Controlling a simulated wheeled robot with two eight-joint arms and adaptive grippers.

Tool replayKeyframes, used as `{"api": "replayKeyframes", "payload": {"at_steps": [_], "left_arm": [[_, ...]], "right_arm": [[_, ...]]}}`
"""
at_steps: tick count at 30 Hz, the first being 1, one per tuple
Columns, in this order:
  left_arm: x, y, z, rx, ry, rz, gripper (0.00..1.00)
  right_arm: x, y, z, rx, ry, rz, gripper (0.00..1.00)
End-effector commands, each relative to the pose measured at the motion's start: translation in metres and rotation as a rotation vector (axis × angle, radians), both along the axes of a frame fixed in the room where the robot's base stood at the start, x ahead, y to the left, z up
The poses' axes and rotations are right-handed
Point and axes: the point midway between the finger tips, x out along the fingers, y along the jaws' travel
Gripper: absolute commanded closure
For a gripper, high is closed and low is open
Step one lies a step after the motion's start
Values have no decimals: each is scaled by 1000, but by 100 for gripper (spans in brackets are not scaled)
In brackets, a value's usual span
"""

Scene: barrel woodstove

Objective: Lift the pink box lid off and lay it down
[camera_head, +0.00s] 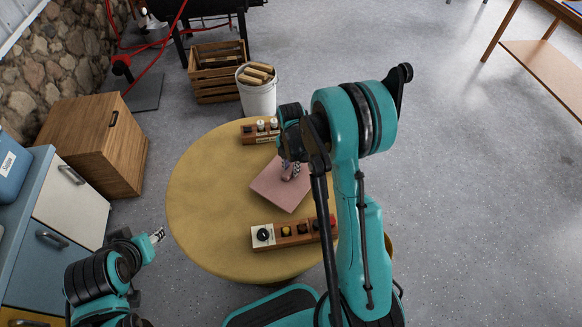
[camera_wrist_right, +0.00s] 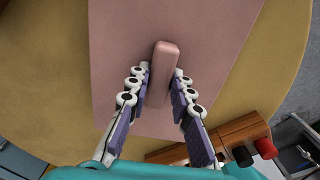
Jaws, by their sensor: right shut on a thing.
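The pink box lid (camera_head: 277,188) shows as a flat pink square on the round yellow table, in the middle. In the right wrist view the pink lid (camera_wrist_right: 205,40) fills the centre, with a raised bar handle (camera_wrist_right: 163,75) on top. My right gripper (camera_head: 290,170) is over the lid, and its two fingers (camera_wrist_right: 163,88) are shut on the handle. Whether the lid is raised off its box cannot be told; the box under it is hidden. My left gripper (camera_head: 157,236) is empty and away from the table, at the lower left beside the cabinet.
On the yellow table (camera_head: 205,190), a wooden block with knobs (camera_head: 290,234) stands at the front and a wooden rack with small bottles (camera_head: 260,130) at the back. The table's left part is clear. A white bucket (camera_head: 257,97) and a wooden crate (camera_head: 215,75) stand behind.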

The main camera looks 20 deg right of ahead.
Motion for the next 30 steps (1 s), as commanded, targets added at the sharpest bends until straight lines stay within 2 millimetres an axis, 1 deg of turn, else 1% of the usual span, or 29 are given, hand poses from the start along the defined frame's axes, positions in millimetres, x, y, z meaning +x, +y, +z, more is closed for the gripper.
{"api": "replayKeyframes", "payload": {"at_steps": [5, 14, 30], "left_arm": [[0, 0, -3, 0, 0, 0, 60], [0, 0, -3, 0, 0, 0, 60], [0, 0, -13, 0, 0, 0, 60]], "right_arm": [[1, -1, -1, 0, 0, 0, 100], [1, -1, 0, 0, 0, 0, 100], [1, -1, -11, 0, 0, 0, 100]]}}
